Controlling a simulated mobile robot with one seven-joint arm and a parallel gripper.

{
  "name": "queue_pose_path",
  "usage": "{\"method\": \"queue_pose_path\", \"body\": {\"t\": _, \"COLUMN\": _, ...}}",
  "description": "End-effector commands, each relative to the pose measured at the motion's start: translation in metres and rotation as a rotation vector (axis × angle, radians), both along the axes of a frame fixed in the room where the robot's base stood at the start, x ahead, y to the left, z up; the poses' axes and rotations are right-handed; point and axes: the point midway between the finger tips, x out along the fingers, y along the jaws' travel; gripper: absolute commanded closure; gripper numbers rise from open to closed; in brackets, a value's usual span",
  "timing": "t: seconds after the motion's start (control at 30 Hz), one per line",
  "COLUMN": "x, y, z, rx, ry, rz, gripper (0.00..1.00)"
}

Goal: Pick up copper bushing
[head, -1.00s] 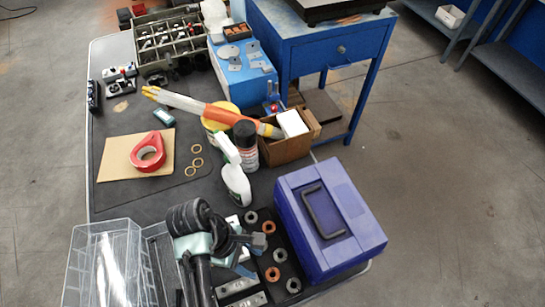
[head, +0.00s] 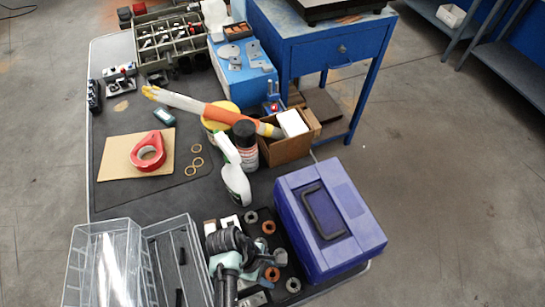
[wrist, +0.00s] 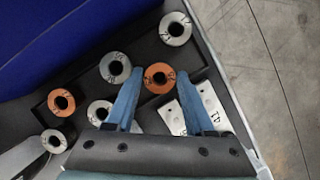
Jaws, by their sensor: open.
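Two copper bushings lie in a black tray (head: 262,243). The nearer copper bushing (head: 272,274) shows in the wrist view (wrist: 160,78) between the tips of my gripper (wrist: 160,82). The farther copper bushing (head: 268,227) appears at the left in the wrist view (wrist: 61,102). My gripper (head: 260,266) is open, with a blue finger on each side of the nearer bushing in the picture. I cannot tell its height above it. Grey bushings lie around: one (wrist: 115,67) close to the left finger, one (wrist: 175,28) beyond the tips, others partly hidden.
A blue toolbox (head: 330,218) stands right beside the tray.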

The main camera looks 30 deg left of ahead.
Motion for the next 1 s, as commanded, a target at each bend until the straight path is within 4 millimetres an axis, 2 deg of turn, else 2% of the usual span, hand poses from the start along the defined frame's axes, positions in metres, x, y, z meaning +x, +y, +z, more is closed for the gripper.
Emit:
{"method": "queue_pose_path", "body": {"t": 0.13, "x": 0.000, "y": 0.000, "z": 0.000, "rx": 0.000, "ry": 0.000, "rz": -0.001, "gripper": 0.46}}
{"method": "queue_pose_path", "body": {"t": 0.43, "x": 0.000, "y": 0.000, "z": 0.001, "rx": 0.000, "ry": 0.000, "rz": 0.000, "gripper": 1.00}}
{"method": "queue_pose_path", "body": {"t": 0.77, "x": 0.000, "y": 0.000, "z": 0.002, "rx": 0.000, "ry": -0.001, "rz": -0.001, "gripper": 1.00}}
{"method": "queue_pose_path", "body": {"t": 1.0, "x": 0.001, "y": 0.000, "z": 0.018, "rx": 0.001, "ry": -0.003, "rz": -0.001, "gripper": 1.00}}
